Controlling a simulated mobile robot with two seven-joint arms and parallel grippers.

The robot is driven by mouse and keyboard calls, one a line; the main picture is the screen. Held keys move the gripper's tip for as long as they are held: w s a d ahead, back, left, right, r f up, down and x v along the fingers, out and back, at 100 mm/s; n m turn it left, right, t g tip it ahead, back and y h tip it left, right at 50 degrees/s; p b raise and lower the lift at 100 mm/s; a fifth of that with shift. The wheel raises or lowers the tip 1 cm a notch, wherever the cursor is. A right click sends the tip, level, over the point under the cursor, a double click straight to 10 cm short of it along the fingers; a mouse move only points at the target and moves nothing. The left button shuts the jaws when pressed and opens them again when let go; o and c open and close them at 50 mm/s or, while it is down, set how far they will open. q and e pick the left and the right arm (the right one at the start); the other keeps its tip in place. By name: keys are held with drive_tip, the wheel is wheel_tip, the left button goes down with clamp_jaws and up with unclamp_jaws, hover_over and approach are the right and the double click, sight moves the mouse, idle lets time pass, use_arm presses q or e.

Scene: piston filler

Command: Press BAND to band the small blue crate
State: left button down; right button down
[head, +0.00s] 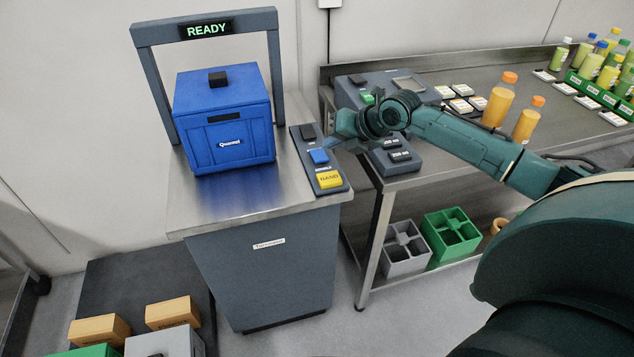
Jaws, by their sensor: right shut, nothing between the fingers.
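The small blue crate (225,130) stands upright with a blue lid and a black block (218,79) on top. It sits under the grey arch (274,60) of the banding machine, whose display (206,30) reads READY. The yellow BAND button (329,180) is at the front end of the control panel (308,160), right of the crate. A blue button (319,157) and a dark one (308,132) lie behind it. My right gripper (330,143) is shut and empty, above the panel near the blue button. Whether it touches anything I cannot tell. My left gripper is out of view.
A steel bench (440,170) on the right holds another control box (395,160), orange bottles (500,100) and a green rack of bottles (605,95). Grey (404,250) and green (452,235) divided crates stand on its lower shelf. Orange boxes (172,313) lie low at front left.

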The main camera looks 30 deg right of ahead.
sight(333, 180)
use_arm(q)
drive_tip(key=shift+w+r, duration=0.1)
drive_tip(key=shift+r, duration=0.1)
use_arm(e)
drive_tip(key=shift+w+d+r+n, duration=0.2)
drive_tip(key=shift+r+n, duration=0.1)
drive_tip(key=shift+r, duration=0.15)
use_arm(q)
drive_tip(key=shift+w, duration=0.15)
